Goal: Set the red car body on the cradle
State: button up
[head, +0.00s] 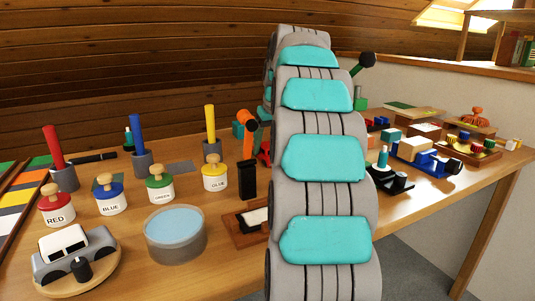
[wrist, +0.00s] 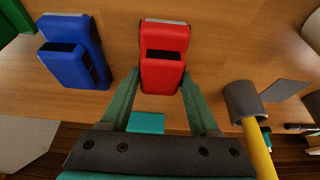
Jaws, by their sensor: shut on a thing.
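The red car body (wrist: 163,52) is at the top middle of the wrist view, with a dark opening in its upper part. My gripper (wrist: 161,76) is shut on it, with one green finger at each side of its near end. Whether the body rests on the wood or is lifted clear, I cannot tell. In the head view my own arm fills the middle and hides the gripper and most of what lies behind it. I cannot make out for sure which thing is the cradle.
A blue car body (wrist: 75,52) lies left of the red one. A grey cup (wrist: 243,101) with a yellow stick stands at the right. In the head view, labelled pots (head: 57,208), a water bowl (head: 175,232) and a grey car (head: 75,250) on a round wooden base crowd the table.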

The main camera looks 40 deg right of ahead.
jog(key=c, duration=0.3)
jog(key=shift+r, duration=0.2)
